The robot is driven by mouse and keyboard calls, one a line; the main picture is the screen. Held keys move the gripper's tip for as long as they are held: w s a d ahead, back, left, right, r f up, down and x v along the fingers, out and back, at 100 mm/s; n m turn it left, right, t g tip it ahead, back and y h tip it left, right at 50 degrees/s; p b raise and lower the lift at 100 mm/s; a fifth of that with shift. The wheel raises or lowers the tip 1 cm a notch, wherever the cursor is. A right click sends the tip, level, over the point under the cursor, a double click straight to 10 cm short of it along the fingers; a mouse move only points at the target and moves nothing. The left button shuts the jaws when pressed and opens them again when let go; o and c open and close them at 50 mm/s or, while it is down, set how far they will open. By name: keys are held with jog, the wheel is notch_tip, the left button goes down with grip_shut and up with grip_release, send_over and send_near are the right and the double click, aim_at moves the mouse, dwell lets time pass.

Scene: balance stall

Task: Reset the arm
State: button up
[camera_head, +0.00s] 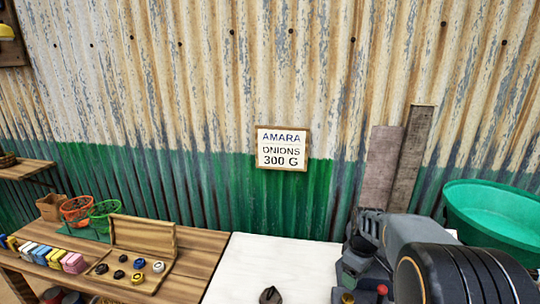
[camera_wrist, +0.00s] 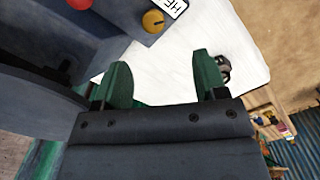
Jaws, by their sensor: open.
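My gripper (camera_wrist: 162,78) shows in the wrist view with its two green fingers apart and nothing between them. The white table top (camera_wrist: 180,55) lies beyond the fingers. A small dark object (camera_wrist: 223,68) sits on the white top beside the right finger; it also shows at the bottom of the head view (camera_head: 270,295). My arm fills the lower right of the head view, and my gripper is not visible there.
A wooden counter (camera_head: 200,255) at the left holds an open box of round weights (camera_head: 130,270), several coloured blocks (camera_head: 45,253) and red and green baskets (camera_head: 90,212). A green basin (camera_head: 495,215) stands at the right. A sign (camera_head: 282,148) reads "AMARA ONIONS 300 G".

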jog(key=s+a+r+m+t+p, duration=0.1)
jog(key=s+a+r+m+t, duration=0.1)
jog(key=s+a+r+m, duration=0.2)
jog(key=s+a+r+m+t+p, duration=0.1)
jog(key=s+a+r, duration=0.4)
jog(key=s, duration=0.5)
jog(key=shift+s+a+m+t+p, duration=0.15)
jog(key=shift+s+m+t+p, duration=0.35)
jog(key=shift+m, duration=0.9)
jog(key=shift+w+r, duration=0.1)
jog(key=shift+c, duration=0.2)
